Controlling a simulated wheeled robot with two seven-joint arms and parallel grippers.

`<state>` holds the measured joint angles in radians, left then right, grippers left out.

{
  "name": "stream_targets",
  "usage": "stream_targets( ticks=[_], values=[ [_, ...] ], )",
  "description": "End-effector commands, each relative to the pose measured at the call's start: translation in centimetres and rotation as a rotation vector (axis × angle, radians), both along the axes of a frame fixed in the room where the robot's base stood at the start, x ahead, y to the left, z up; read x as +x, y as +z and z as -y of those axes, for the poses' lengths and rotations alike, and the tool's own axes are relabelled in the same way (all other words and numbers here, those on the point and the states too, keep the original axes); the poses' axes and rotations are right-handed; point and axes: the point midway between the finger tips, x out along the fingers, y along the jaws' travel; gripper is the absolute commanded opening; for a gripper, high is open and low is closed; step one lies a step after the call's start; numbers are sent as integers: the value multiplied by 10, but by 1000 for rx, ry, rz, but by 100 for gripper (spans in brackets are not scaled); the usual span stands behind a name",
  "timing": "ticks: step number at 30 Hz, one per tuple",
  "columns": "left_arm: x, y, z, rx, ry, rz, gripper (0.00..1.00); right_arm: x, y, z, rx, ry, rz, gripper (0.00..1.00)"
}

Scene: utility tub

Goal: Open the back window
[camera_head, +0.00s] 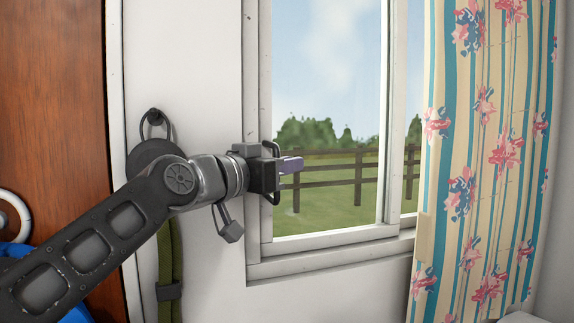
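The back window (386,110) has a white frame, and a fence, grass and sky show through the glass. An upright white bar stands between its left pane and the narrow strip of right pane beside the curtain. The finger gap is not clear from this angle. My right gripper is out of view.
A floral striped curtain (484,150) hangs over the window's right side. A brown wooden panel (62,100) stands at the left. A dark green strap (171,262) hangs on the white wall below my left arm. Blue material (14,250) shows at the lower left.

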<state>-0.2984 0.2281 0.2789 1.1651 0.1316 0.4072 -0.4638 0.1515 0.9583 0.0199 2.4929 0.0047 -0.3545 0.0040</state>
Motion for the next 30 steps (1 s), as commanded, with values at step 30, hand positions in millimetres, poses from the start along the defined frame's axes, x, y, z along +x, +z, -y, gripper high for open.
stream_targets(
  ticks=[30],
  values=[
    [0,0,0,0,0,0,0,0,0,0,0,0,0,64]
  ],
)
